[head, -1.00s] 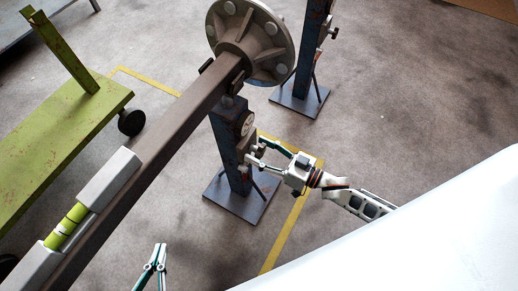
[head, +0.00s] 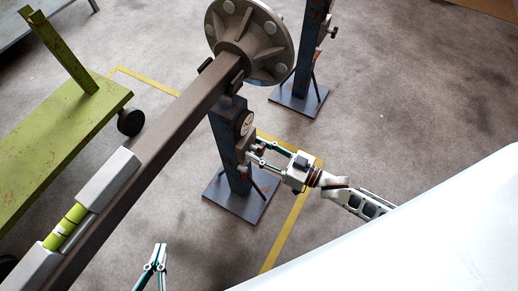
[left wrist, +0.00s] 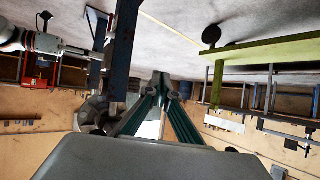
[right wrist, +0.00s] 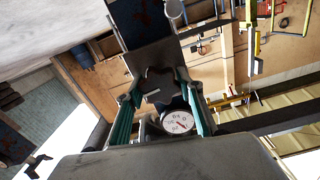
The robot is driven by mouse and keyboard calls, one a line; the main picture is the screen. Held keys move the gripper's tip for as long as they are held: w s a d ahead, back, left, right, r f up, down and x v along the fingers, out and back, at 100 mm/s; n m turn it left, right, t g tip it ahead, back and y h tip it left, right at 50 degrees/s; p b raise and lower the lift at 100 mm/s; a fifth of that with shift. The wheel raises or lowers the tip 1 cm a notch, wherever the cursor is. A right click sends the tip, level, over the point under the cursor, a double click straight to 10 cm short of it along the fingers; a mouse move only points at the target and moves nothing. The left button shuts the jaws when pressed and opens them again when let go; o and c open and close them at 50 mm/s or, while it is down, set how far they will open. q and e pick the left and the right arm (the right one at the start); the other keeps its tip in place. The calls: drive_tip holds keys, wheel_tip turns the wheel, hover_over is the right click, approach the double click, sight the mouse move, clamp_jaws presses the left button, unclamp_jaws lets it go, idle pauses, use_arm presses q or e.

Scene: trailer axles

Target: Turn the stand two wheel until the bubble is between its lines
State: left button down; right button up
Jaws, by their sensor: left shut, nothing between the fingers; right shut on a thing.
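The near blue stand (head: 232,165) stands upright under the brown axle beam (head: 165,145). My right gripper (head: 257,154) is shut on the stand's dark hand wheel (right wrist: 158,84), which sits between its fingers in the right wrist view. A round white dial (right wrist: 178,122) is beside the wheel; it also faces out from the stand in the head view (head: 245,123). The level's yellow-green vial (head: 66,226) lies along the beam at the lower left; its bubble is too small to place against the lines. My left gripper (head: 160,248) is shut and empty, apart from the beam, low in the head view.
A hub flange (head: 250,40) with several bolts caps the beam's far end. A second blue stand (head: 308,60) stands behind on its own base plate. A green wheeled cart (head: 60,160) is at the left. Yellow tape (head: 285,235) marks the floor.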

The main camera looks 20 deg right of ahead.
drive_tip(key=n, duration=0.3)
drive_tip(key=shift+n, duration=0.3)
drive_tip(key=n, duration=0.2)
drive_tip(key=shift+s+a+n+b, duration=0.1)
drive_tip(key=shift+n+b, duration=0.2)
drive_tip(key=n, duration=0.2)
drive_tip(key=shift+n, duration=0.3)
drive_tip(key=n+b, duration=0.1)
drive_tip(key=n, duration=0.1)
drive_tip(key=shift+n, duration=0.3)
use_arm(q)
drive_tip(key=shift+w+d+r, duration=0.5)
drive_tip(key=shift+d+r, duration=0.15)
drive_tip(key=shift+r, duration=0.1)
use_arm(e)
drive_tip(key=shift+n, duration=0.6)
use_arm(q)
drive_tip(key=shift+s+f, duration=0.15)
drive_tip(key=shift+f, duration=0.05)
drive_tip(key=shift+s+f+n, duration=0.15)
drive_tip(key=shift+s+n, duration=0.05)
drive_tip(key=shift+n, duration=0.1)
use_arm(e)
drive_tip(key=o, duration=1.1)
